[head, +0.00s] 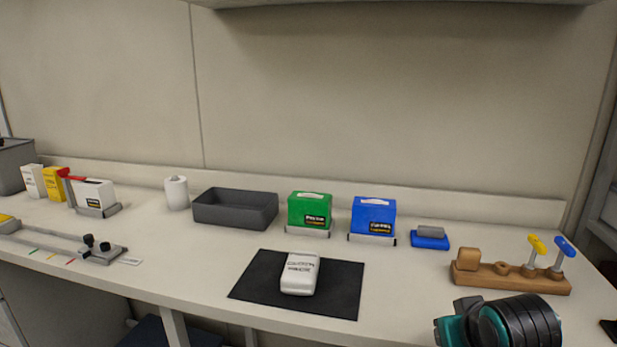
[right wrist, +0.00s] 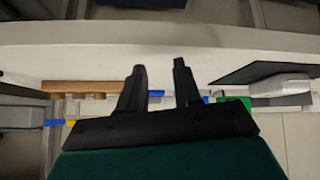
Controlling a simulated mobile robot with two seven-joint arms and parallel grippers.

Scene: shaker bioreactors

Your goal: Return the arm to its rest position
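My right gripper (right wrist: 159,70) shows in the right wrist view with its two black fingers apart and nothing between them. It points toward the counter's front edge and touches nothing that I can see. In the head view, a teal and black part of my arm shows at the bottom right, in front of the counter; its fingers cannot be made out there. My left gripper is in neither view.
The counter (head: 405,290) holds a black mat (head: 340,300) with a white pouch (head: 300,273), a dark tray (head: 235,210), green (head: 309,210) and blue (head: 373,216) boxes, and a wooden tool rack (head: 515,281). The counter's front edge lies near my right arm.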

